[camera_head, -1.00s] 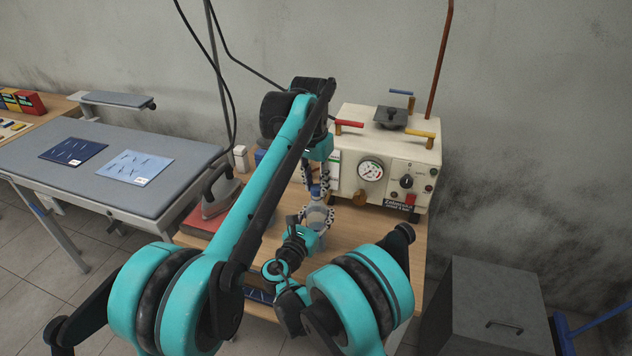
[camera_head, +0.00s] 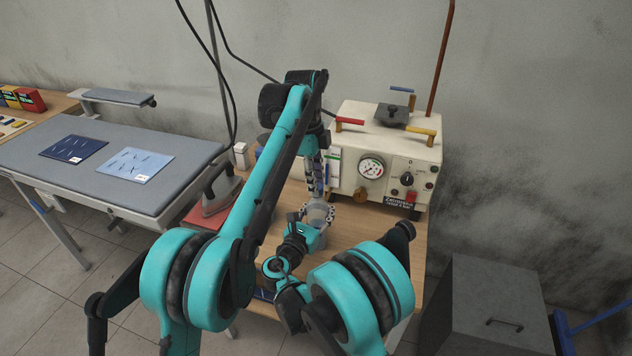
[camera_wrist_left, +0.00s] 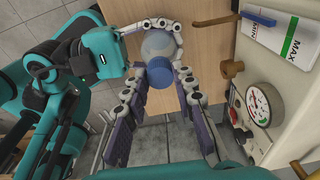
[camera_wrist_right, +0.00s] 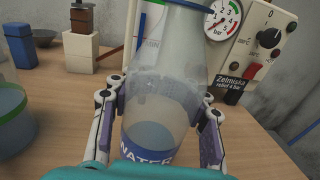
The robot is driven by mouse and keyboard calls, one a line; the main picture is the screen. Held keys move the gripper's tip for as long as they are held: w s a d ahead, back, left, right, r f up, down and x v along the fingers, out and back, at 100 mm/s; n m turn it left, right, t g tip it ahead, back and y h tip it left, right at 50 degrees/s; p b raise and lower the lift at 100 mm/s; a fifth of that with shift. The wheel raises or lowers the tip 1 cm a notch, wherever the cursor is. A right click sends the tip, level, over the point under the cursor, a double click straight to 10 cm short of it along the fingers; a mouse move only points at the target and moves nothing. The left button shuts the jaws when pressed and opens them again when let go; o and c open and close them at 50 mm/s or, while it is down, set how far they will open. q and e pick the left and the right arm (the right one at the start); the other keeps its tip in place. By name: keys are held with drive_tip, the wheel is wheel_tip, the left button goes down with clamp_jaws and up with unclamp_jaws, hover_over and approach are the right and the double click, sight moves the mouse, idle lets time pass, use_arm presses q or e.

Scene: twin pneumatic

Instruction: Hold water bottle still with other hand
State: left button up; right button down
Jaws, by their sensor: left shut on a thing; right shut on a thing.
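The water bottle (camera_wrist_right: 165,75) stands upright on the wooden table, clear-greyish with a blue "WATER" label low on its body. My right gripper (camera_wrist_right: 163,92) is shut around the bottle's body, one finger on each side. In the left wrist view the bottle (camera_wrist_left: 158,45) is seen from above, with its blue cap (camera_wrist_left: 160,73) between the fingers of my left gripper (camera_wrist_left: 165,82). My left gripper comes down from above and is shut on the cap. In the head view the bottle (camera_head: 319,212) is partly hidden by both grippers.
A cream boiler unit (camera_head: 384,160) with a gauge stands just behind the bottle. A clothes iron (camera_head: 219,190) stands to the left. A greenish tub (camera_wrist_right: 14,120) and small blocks (camera_wrist_right: 82,45) are on the table. A grey ironing table (camera_head: 100,185) is further left.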

use_arm(q)
drive_tip(key=m, duration=0.7)
drive_tip(key=shift+w+d+m+g+y, duration=0.1)
drive_tip(key=shift+w+m+g+y, duration=0.05)
drive_tip(key=shift+m+g+y, duration=0.2)
drive_tip(key=m, duration=0.5)
drive_tip(key=shift+m+y, duration=0.25)
drive_tip(key=shift+m, duration=0.1)
drive_tip(key=o, duration=0.8)
drive_tip(key=shift+c, duration=0.2)
drive_tip(key=shift+r, duration=2.2)
drive_tip(key=shift+c, duration=0.5)
